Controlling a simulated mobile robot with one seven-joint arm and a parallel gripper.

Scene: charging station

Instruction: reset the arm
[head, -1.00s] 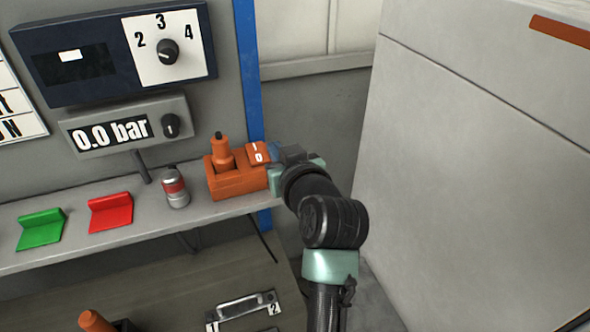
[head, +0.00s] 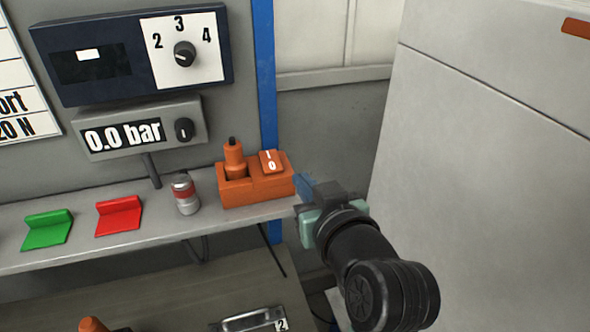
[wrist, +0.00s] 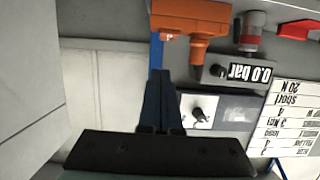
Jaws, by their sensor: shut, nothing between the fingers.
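My gripper (head: 306,186) is shut and empty, just right of the orange charging unit (head: 240,191) on the shelf, with a small gap between them. The unit carries an upright orange plug-like piece (head: 234,158) and an orange rocker switch (head: 271,162) marked I and 0. In the wrist view my gripper's closed fingers (wrist: 160,88) point toward the orange unit (wrist: 190,14), which appears upside down. My arm reaches in from the lower right in the head view.
A grey and red cylinder (head: 185,194), a red block (head: 119,216) and a green block (head: 47,229) stand on the shelf (head: 150,239). A 0.0 bar gauge (head: 122,135) and a dial panel (head: 183,48) are behind. A large grey cabinet (head: 480,150) bounds the right side.

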